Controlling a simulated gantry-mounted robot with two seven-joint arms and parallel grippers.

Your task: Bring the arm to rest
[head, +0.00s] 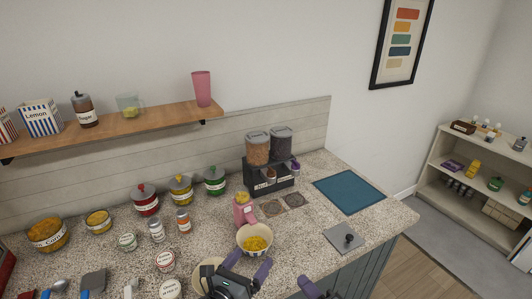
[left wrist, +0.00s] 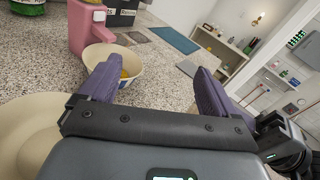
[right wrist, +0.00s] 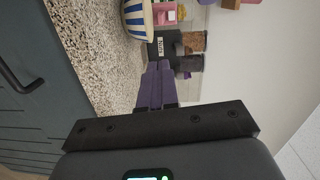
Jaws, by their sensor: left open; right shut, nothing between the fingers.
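My left gripper (head: 246,268) is in the head view at the front edge of the counter, just in front of a cream bowl with yellow contents (head: 254,241). Its two purple fingers are apart with nothing held between them, as the left wrist view also shows (left wrist: 152,92). My right gripper (head: 309,286) is at the bottom of the head view, right of the left one. In the right wrist view its purple fingers (right wrist: 155,85) are together and empty. The striped bowl (right wrist: 137,18) lies beyond them there.
A pink dispenser (head: 243,210) stands behind the bowl. A second cream bowl (head: 203,274) is left of my left gripper. Jars and tubs crowd the counter's left side. A teal mat (head: 349,191) and a grey plate with a knob (head: 347,240) lie right. A wooden shelf (head: 150,122) hangs above.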

